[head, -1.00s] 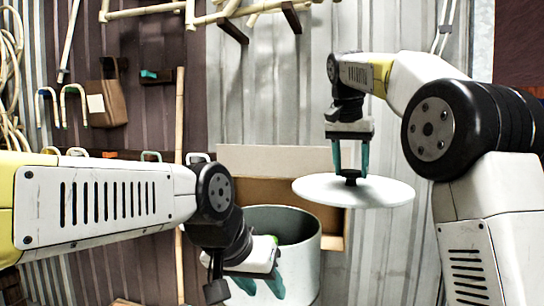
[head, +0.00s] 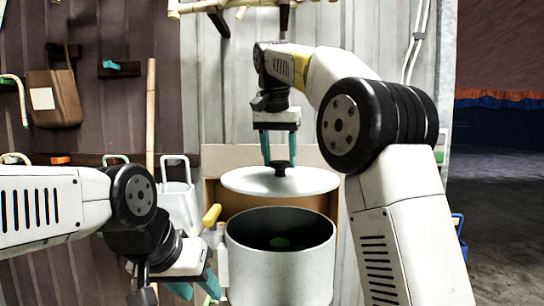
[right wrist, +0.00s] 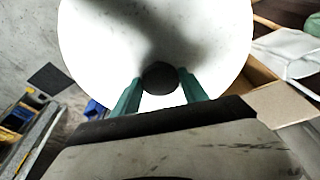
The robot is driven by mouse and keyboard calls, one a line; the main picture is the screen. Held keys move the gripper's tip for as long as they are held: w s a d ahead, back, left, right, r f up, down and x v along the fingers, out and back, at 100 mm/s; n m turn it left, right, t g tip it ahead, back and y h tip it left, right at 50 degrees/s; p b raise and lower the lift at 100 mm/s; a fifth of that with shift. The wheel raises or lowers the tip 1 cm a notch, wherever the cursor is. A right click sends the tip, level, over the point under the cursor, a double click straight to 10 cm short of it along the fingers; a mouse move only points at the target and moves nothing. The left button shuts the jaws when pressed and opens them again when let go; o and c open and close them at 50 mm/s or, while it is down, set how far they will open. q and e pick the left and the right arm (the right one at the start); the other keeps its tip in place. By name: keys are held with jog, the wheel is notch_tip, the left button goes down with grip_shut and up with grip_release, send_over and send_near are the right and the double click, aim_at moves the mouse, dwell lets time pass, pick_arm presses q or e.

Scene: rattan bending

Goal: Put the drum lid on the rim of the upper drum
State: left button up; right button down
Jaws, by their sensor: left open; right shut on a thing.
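The drum lid (head: 310,181) is a white disc with a black knob (head: 281,168). My right gripper (head: 279,150) is shut on the knob and holds the lid roughly level. In the head view the lid shows just above and behind the open rim of the upper drum (head: 280,258), apart from it. The drum is a speckled pale cylinder with a dark inside and a green patch in it. The right wrist view shows the lid (right wrist: 215,40) below the teal fingers. My left gripper (head: 198,287) is open and empty, left of the drum.
An open cardboard box (head: 215,192) stands behind the drum. A yellow-handled item (head: 211,215) and a white container (head: 177,200) are left of the drum. A brown bag (head: 54,98) hangs on the wall. The floor at the far right (head: 490,190) looks clear.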

aim_at(311, 183)
notch_tip(311, 183, down, 11)
dwell(0.8)
jog(key=shift+r, duration=0.1)
jog(key=c, duration=0.5)
grip_release()
jog(key=v, duration=0.7)
jog(key=shift+s, duration=0.1)
jog(key=shift+n+t+y, duration=0.3)
jog(key=shift+n+y, duration=0.2)
jog(key=shift+y, duration=0.3)
jog(key=s+d, duration=0.1)
jog(key=d, duration=0.1)
jog(key=s+d, duration=0.2)
jog(key=d, duration=0.1)
jog(key=s+d+f, duration=0.1)
jog(key=s+d, duration=0.1)
jog(key=shift+d+f, duration=0.1)
jog(key=shift+d, duration=0.3)
jog(key=s+d+f+n+t, duration=0.1)
jog(key=s+d+f, duration=0.2)
jog(key=s+f, duration=0.4)
jog(key=s+d+f+n+t+y, duration=0.1)
jog(key=s+d+f, duration=0.3)
jog(key=s+f, duration=0.3)
jog(key=s, duration=0.5)
jog(key=shift+s+n+t, duration=0.15)
jog(key=shift+n+t, duration=0.15)
jog(key=shift+t, duration=0.1)
